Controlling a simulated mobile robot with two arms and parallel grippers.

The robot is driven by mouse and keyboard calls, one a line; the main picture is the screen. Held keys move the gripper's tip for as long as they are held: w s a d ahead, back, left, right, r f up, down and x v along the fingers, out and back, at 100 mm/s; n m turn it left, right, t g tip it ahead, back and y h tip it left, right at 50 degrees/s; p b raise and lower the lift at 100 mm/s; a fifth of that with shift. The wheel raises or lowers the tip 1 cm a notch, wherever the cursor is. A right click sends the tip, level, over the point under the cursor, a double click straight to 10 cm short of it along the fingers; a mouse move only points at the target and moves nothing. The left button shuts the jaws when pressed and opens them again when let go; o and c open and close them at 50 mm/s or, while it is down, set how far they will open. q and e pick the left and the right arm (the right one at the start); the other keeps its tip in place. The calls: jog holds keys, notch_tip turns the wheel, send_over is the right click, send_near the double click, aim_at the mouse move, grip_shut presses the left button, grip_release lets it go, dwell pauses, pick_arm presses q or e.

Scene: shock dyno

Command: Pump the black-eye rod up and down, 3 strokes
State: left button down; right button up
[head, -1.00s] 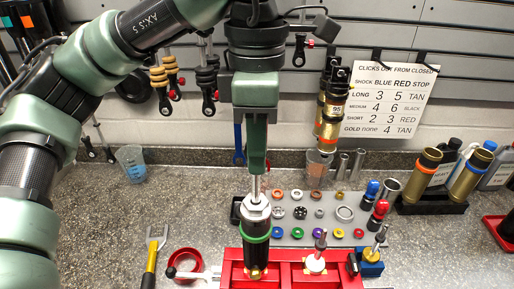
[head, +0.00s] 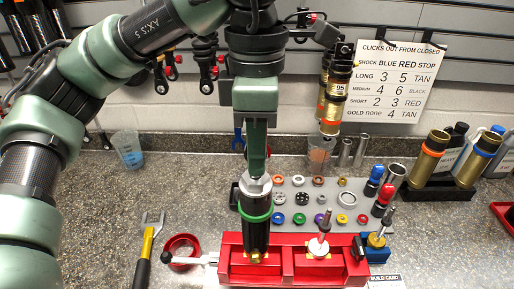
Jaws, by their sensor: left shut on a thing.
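A black shock body (head: 256,235) with a green ring (head: 255,215) and a silver top cap (head: 256,187) stands upright in the left bay of a red vise (head: 290,242). My left gripper (head: 256,166) comes down from above and is shut on the upper end of the rod, directly over the body. The black eye is hidden by the fingers. The fingertips sit almost at the cap, with next to no bare rod showing. My right gripper is not in view.
A grey parts mat (head: 350,213) with coloured rings lies behind the vise. A silver-stemmed piece (head: 323,235) stands in the vise's right bay. Gold shocks (head: 430,155) stand at right.

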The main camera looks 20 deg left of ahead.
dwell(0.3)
pick_arm(q)
jog(key=c, duration=1.3)
grip_release()
notch_tip(320, 180, up, 8)
jog(key=shift+f, duration=0.25)
jog(key=shift+r, duration=0.1)
